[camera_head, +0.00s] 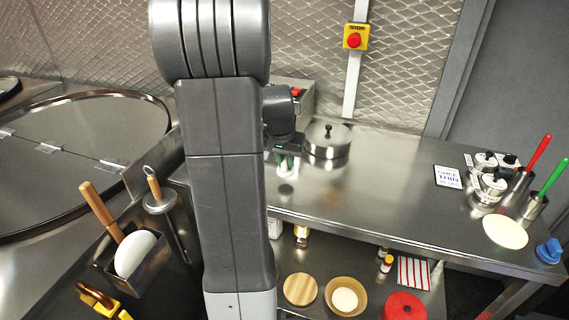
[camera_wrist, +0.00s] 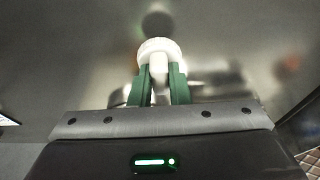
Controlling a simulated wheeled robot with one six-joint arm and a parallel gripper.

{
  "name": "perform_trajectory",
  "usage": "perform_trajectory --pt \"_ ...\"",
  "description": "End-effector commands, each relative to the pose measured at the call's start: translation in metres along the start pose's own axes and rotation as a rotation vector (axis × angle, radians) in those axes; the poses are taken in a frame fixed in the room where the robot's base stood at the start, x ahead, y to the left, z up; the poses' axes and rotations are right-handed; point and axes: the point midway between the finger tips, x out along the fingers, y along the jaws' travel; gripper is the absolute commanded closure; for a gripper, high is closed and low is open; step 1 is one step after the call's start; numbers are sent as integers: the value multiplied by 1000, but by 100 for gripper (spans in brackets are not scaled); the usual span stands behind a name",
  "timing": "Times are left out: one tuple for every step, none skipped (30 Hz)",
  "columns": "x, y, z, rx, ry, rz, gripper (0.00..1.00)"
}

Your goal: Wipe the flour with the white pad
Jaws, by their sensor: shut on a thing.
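My gripper (camera_wrist: 158,85) is shut on a small white round-topped thing, which looks like the white pad (camera_wrist: 157,47). Its stem sits between the green fingers. In the head view, my gripper (camera_head: 285,162) is beside my arm, above the steel counter (camera_head: 370,190), left of a lidded pot. Most of the held thing is hidden there. Whether it touches the counter is unclear. A flat, pale cream round patch (camera_head: 505,231) lies at the counter's right end, possibly flour or dough. No other flour shows clearly.
The lidded steel pot (camera_head: 328,141) stands close right of my gripper. The middle counter is clear. A wooden-handled white dome (camera_head: 135,254) sits in a holder at left.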

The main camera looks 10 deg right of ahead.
Motion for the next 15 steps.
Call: perform_trajectory --pt "-8 0 -3 0 1 -1 100" --pt "-11 0 -4 -1 1 -1 100" --pt "-15 0 -5 -1 2 -1 100" --pt "-17 0 -5 -1 2 -1 100" --pt "-20 1 -6 -2 2 -1 100" --pt "-23 1 -7 -2 2 -1 100" --pt "-26 1 -8 -2 2 -1 100" --pt "-29 1 -9 -3 3 -1 100" --pt "-32 1 -10 -3 3 -2 100" --pt "-35 1 -10 -3 3 -2 100" --pt "-37 2 -11 -4 3 -2 100" --pt "-41 2 -12 -4 3 -2 100" --pt "-43 2 -13 -5 3 -2 100" --pt "-45 2 -13 -5 2 -2 100" --pt "-47 2 -14 -5 2 -1 100"
